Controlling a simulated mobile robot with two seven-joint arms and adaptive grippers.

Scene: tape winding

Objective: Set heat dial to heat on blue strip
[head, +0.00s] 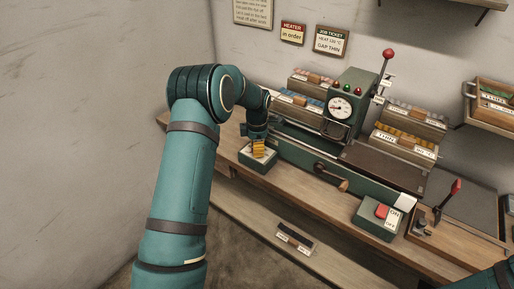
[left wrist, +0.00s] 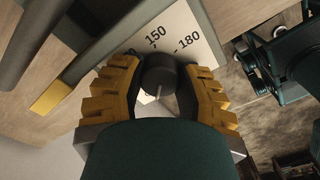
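The heat dial box (head: 258,163) stands at the left end of the bench, with a pale top plate. In the left wrist view its plate (left wrist: 181,24) shows "150" and "180", and the dark round dial knob (left wrist: 160,68) has a pale pointer line. My left gripper (head: 258,148) reaches down over the box; in the wrist view its yellow fingers (left wrist: 160,78) lie on both sides of the knob, seemingly closed against it. Blue strips (head: 300,98) show in a rack behind; any writing on them is too small to read. My right gripper is out of view.
A green machine (head: 352,100) with a gauge and red-knobbed lever stands right of the dial box. A crank handle (head: 330,178) juts from its front. An ON/OFF switch box (head: 377,220) sits farther right. Wall cards include a job ticket (head: 331,41).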

